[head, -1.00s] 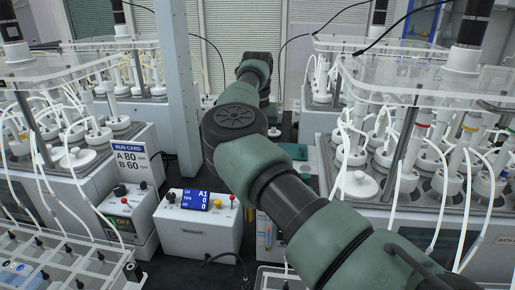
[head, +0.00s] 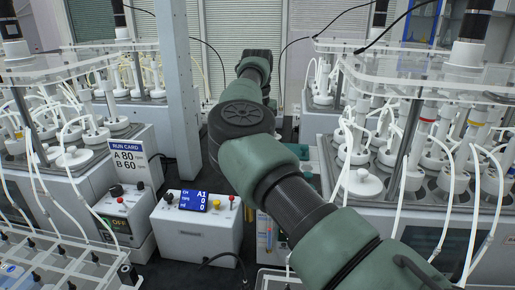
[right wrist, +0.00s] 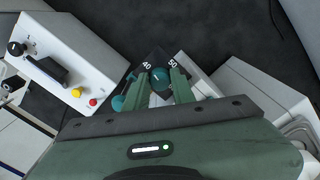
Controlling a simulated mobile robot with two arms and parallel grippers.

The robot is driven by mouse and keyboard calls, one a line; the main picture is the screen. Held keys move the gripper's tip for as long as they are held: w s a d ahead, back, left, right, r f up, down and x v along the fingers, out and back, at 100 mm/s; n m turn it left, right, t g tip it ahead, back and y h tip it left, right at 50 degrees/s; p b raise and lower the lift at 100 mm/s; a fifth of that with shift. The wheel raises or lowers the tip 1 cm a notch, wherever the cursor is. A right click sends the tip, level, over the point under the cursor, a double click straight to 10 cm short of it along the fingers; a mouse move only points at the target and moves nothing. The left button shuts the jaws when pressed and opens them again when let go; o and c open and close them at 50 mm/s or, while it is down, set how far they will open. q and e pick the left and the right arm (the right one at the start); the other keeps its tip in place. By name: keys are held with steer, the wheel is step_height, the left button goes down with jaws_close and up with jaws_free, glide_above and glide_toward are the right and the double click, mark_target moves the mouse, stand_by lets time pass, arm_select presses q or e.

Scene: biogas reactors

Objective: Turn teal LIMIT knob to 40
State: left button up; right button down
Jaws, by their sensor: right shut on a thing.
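The teal LIMIT knob (right wrist: 159,80) shows in the right wrist view, with a white mark on its face. It sits on a dark panel, with a 40 label to its upper left and a 50 label to its upper right. My right gripper (right wrist: 158,84) is shut on the knob, its two green fingers on either side. The mark appears to lie between the two labels; its exact reading is too small to tell. In the head view my right arm hides the knob and gripper. My left gripper is not in view.
A white control box (head: 196,222) with a blue display, a black knob and red and yellow buttons stands left of my arm. A RUN CARD (head: 128,168) reads A 80, B 60. Reactor racks with tubes crowd both sides. Another teal round part (right wrist: 118,103) lies left of the gripper.

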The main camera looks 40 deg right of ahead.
steer(key=shift+n+b, duration=0.35)
steer(key=shift+n, duration=0.75)
steer(key=c, duration=1.2)
jaws_free()
steer(key=shift+o, duration=0.2)
steer(key=shift+r+p, duration=0.3)
steer(key=shift+r, duration=3.6)
steer(key=shift+r, duration=0.1)
